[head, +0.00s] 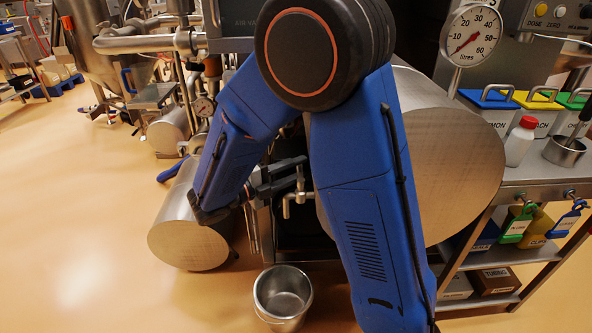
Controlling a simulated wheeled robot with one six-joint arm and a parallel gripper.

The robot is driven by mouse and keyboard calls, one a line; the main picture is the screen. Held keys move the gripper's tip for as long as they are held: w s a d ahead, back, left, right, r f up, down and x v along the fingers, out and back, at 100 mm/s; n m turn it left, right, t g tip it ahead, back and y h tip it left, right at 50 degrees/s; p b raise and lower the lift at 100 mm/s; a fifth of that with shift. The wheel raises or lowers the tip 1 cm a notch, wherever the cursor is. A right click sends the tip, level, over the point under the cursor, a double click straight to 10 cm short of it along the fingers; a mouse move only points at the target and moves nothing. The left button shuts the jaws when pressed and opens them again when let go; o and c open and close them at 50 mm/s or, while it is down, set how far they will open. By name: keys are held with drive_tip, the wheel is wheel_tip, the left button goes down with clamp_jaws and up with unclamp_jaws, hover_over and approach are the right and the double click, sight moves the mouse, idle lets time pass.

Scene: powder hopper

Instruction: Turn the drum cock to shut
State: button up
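The drum cock (297,199) is a small silvery tap with a spout pointing down, seen in the gap between the links of my blue arm. A short upright piece stands at its top. My gripper (297,172) is dark grey and reaches in from the left, with its fingertips at the top of the cock. I cannot tell whether they touch it or how far apart they are. A large steel drum (450,150) lies on its side at right, partly hidden behind my arm. A steel pail (283,290) stands on the floor below the cock.
A second steel drum (180,232) lies at left, near my gripper. A shelf unit (535,172) at right holds coloured-lid bins, a white bottle (520,141) and a small metal pot (564,151). A dial gauge (471,36) is above. The floor at left is clear.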

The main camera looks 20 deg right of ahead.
drive_tip(key=v, duration=1.7)
drive_tip(key=shift+a, duration=0.15)
